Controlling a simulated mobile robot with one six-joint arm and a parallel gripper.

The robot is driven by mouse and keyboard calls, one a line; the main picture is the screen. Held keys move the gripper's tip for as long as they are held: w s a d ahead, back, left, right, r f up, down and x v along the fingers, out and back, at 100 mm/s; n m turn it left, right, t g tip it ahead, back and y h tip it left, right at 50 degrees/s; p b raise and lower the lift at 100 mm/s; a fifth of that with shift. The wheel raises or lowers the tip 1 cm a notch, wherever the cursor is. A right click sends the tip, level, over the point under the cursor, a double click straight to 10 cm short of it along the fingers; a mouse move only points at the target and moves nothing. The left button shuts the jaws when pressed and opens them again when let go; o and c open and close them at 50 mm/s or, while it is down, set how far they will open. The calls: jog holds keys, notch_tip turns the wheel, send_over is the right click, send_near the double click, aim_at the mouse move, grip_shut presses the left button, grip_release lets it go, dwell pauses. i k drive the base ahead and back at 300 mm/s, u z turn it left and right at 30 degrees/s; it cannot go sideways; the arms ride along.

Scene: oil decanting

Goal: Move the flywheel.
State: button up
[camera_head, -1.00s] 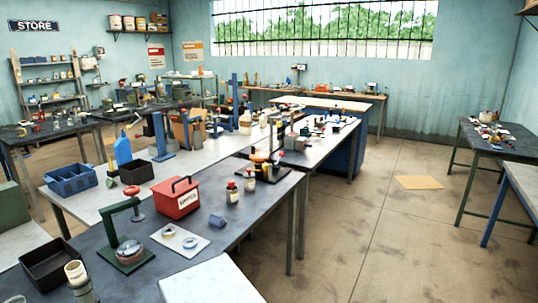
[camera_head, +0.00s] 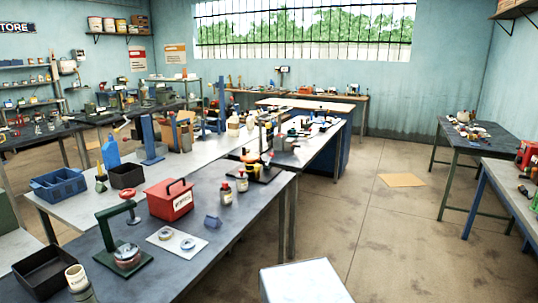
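I cannot pick out the flywheel for certain at this size. On the near dark bench (camera_head: 230,262), a round grey-red part (camera_head: 127,256) sits on the base of a green C-shaped stand (camera_head: 103,226). My gripper is not in view.
A pale flat-topped block (camera_head: 305,283) is close at the bottom. Open floor (camera_head: 390,235) lies between the benches and the right-hand tables (camera_head: 475,147).

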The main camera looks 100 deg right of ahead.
aim_at(250, 157)
jog(key=z, duration=0.7)
jog(key=k, duration=0.35)
jog(key=z, duration=2.7)
jog(key=k, duration=0.7)
jog(key=u, duration=0.3)
jog(key=i, duration=0.55)
jog(key=u, duration=0.1)
